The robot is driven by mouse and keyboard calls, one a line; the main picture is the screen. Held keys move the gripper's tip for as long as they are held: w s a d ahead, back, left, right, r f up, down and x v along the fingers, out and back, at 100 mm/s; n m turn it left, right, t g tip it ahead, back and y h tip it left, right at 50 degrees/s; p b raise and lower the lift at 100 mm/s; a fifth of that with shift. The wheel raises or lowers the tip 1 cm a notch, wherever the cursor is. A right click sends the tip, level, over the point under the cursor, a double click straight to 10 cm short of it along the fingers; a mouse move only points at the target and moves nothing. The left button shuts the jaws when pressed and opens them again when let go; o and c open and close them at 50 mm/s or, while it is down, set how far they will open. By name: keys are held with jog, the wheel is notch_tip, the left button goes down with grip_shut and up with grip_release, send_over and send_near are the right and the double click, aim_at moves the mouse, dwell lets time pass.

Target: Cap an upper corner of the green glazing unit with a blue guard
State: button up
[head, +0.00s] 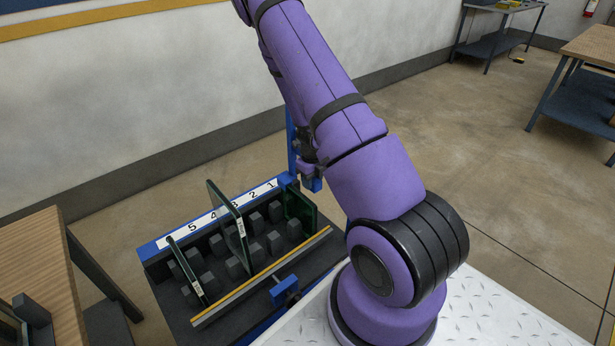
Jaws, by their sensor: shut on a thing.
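My gripper (311,172) is partly hidden behind my purple arm, above the rack's back right corner. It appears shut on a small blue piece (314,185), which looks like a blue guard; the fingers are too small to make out. Glass panes stand upright in the black rack (170,300). A tall pane (227,222) stands near the middle, a lower one (187,272) at the left near number 5, and a dark green one (301,211) at the right near number 1. The dark green pane looks greenest; its upper right part is close to the blue piece and my arm.
A numbered white strip (218,216) runs along the rack's blue back edge. A blue clamp-like part (285,291) sits at the front rail. A blue post (291,140) rises behind. A wooden table (38,270) is at left; benches (590,45) stand far right. The floor between is clear.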

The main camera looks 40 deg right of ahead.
aim_at(312, 203)
jog(key=shift+f, duration=5.25)
jog(key=o, duration=1)
notch_tip(312, 203, up, 11)
jog(key=shift+f, duration=0.1)
